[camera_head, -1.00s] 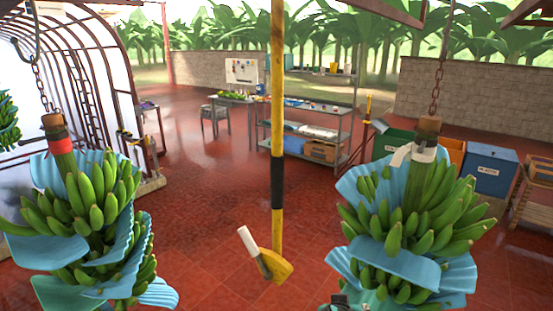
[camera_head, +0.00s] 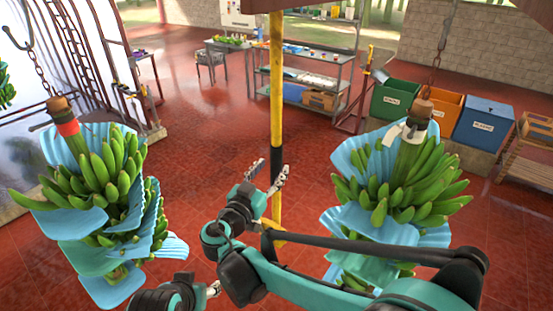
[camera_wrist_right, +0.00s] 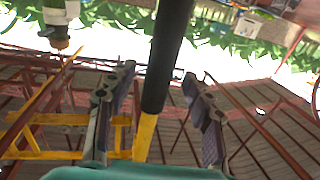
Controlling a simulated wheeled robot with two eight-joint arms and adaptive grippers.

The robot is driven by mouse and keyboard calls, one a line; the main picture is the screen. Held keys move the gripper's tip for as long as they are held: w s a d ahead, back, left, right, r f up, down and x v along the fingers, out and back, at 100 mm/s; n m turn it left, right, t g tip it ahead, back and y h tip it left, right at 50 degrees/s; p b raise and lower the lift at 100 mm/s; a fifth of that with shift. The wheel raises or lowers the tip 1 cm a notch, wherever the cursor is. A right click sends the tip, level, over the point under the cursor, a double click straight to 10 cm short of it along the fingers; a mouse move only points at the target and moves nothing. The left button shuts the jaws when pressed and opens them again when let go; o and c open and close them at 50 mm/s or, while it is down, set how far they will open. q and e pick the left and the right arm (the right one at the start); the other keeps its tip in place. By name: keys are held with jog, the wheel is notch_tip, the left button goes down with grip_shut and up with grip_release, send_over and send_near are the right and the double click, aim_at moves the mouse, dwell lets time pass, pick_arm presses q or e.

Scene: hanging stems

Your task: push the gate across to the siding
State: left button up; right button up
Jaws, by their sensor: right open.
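In the right wrist view, the black band (camera_wrist_right: 168,60) and yellow lower part (camera_wrist_right: 145,135) of the pole stand between the two spread fingers (camera_wrist_right: 160,115), with gaps on both sides. The pole's top is out of view.
Banana bunches with blue sheets hang on chains at left (camera_head: 95,190) and right (camera_head: 400,180). Behind are a metal shelf (camera_head: 310,85), green (camera_head: 395,100) and blue (camera_head: 484,124) bins. The red tiled floor (camera_head: 200,130) between is clear.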

aim_at(274, 166)
jog(key=shift+x, duration=1.9)
